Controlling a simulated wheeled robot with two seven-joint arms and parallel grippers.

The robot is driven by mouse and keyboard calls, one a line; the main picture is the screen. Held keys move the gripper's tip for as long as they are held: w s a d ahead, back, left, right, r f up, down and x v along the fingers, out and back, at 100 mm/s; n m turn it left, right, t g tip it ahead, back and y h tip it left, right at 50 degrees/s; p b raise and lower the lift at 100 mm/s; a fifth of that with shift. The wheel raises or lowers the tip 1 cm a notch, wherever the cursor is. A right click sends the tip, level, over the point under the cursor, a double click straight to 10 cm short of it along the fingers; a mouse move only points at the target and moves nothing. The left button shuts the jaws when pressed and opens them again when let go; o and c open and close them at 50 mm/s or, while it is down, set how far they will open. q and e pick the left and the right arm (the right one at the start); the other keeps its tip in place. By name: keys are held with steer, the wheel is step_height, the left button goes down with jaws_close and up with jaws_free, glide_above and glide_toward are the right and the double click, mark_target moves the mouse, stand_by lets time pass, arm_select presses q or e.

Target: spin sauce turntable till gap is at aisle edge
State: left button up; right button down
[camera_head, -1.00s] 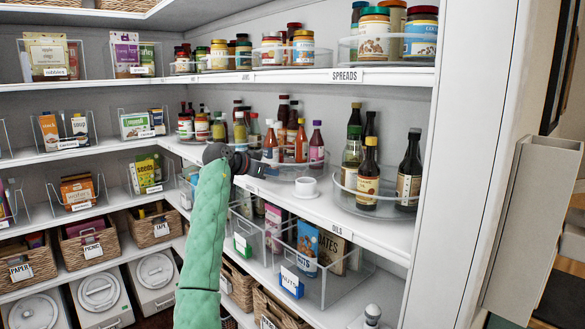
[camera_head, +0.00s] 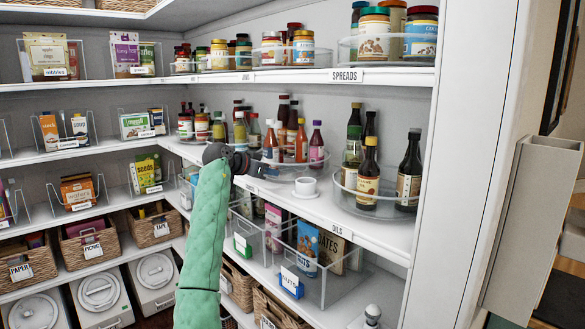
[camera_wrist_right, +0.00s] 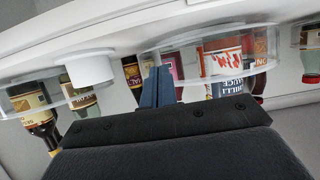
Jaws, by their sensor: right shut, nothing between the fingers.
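The sauce turntable (camera_head: 318,167) is a round clear-rimmed tray on the middle shelf, left of the oils. Several sauce bottles with dark, red and purple caps stand upright on it, including an orange bottle (camera_head: 301,143) and a purple-capped bottle (camera_head: 316,145). My right gripper (camera_head: 262,170) is at its front left, by the shelf edge. In the right wrist view, which is upside down, the shut empty fingers (camera_wrist_right: 157,86) are close to the turntable's clear rim (camera_wrist_right: 207,43). I cannot tell if they touch. The gap is not clearly visible. My left gripper is not in view.
A small white cup (camera_head: 305,187) stands near the shelf edge, just right of the gripper. The oils turntable (camera_head: 372,208) with tall bottles is further right. Another turntable with jars (camera_head: 202,127) is at the left. The spreads shelf (camera_head: 300,76) is above; clear bins (camera_head: 322,280) are below.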

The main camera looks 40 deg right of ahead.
steer(key=shift+w+d, duration=0.45)
steer(key=shift+d, duration=0.2)
stand_by(0.4)
steer(key=shift+w+a, duration=0.15)
steer(key=shift+w+a, duration=0.6)
steer(key=shift+w, duration=0.3)
steer(key=shift+w+a, duration=0.25)
steer(key=shift+w, duration=0.95)
steer(key=shift+w, duration=1.25)
